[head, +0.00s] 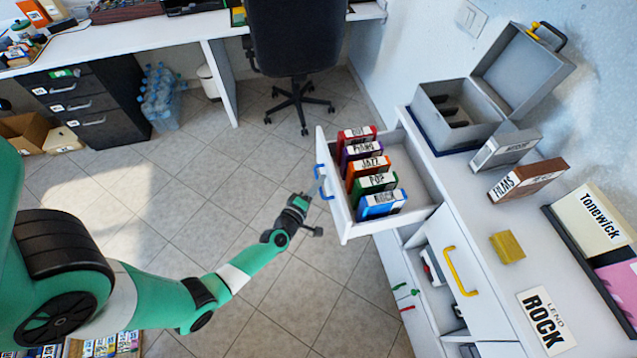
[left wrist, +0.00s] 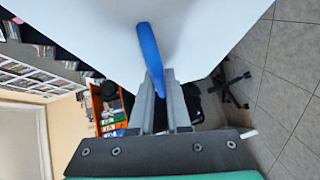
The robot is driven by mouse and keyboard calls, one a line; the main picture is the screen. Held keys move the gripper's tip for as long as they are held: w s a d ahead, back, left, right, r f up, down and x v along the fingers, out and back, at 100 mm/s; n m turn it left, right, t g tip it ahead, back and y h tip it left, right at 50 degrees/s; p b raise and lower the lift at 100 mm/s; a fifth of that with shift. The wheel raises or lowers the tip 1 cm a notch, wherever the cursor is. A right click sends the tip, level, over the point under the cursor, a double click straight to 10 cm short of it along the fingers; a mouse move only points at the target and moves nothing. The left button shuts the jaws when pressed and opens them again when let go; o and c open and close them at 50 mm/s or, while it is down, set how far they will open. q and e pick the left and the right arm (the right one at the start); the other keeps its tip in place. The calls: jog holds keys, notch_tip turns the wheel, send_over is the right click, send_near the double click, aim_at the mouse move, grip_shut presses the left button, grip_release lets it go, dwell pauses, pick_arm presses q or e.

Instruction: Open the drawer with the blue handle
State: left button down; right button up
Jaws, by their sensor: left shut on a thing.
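The white drawer (head: 339,216) with the blue handle (head: 319,174) stands pulled out from the white cabinet. It holds a row of labelled disc boxes such as ROCK, POP and JAZZ. My left gripper (head: 311,199) is at the drawer front, at the lower end of the handle. In the left wrist view the gripper's fingers (left wrist: 162,95) are shut on the blue handle (left wrist: 149,48), whose far part sticks out beyond them. The white drawer front (left wrist: 205,30) fills the space behind it. My right gripper is not in view.
The cabinet top bears an open grey case (head: 447,134), a FILMS box (head: 527,180) and a yellow block (head: 507,247). A black office chair (head: 294,40) stands behind. The tiled floor left of the drawer is clear.

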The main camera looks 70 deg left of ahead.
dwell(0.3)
pick_arm(q)
jog(key=c, duration=1.2)
grip_release()
jog(key=shift+o, duration=0.2)
jog(key=shift+d, duration=0.1)
jog(key=shift+s+d+r, duration=0.15)
jog(key=shift+s+d, duration=0.05)
jog(key=shift+s, duration=0.1)
jog(key=p+v, duration=0.3)
jog(key=v, duration=0.7)
jog(key=shift+s+d, duration=0.2)
jog(key=shift+s, duration=0.1)
